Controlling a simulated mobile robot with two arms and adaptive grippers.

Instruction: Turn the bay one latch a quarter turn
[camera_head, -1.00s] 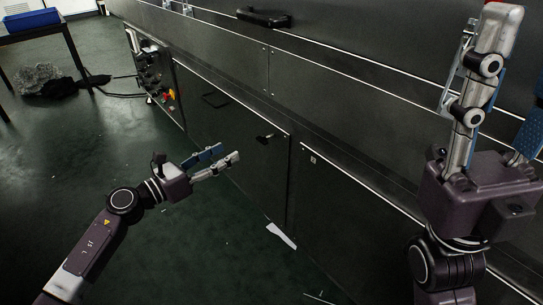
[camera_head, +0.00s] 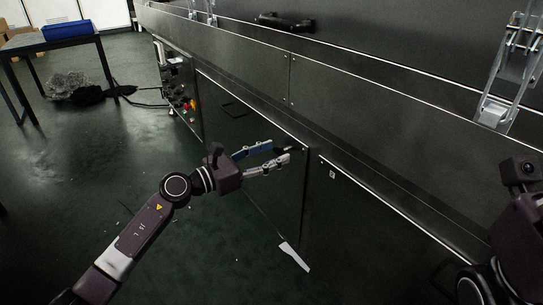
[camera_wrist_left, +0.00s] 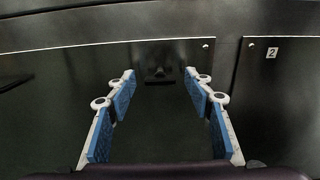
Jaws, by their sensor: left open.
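The bay one latch (camera_wrist_left: 157,73) is a small dark handle near the top edge of the bay one door (camera_wrist_left: 80,95). In the left wrist view it lies between and beyond my open fingers. In the head view the door (camera_head: 225,125) is the dark lower panel left of the panel marked 2, and the fingers mostly hide the latch. My left gripper (camera_head: 281,153) is open, its blue-padded fingers pointing at the latch from the front. I cannot tell whether they touch it. My right arm shows only partly at the right edge; its fingers are out of frame.
The panel marked 2 (camera_head: 365,225) is right of the door. A control box with buttons (camera_head: 180,95) stands at its left end. A black handle (camera_head: 284,21) and a metal clamp (camera_head: 508,65) are higher up. A white scrap (camera_head: 294,256) lies on the open green floor.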

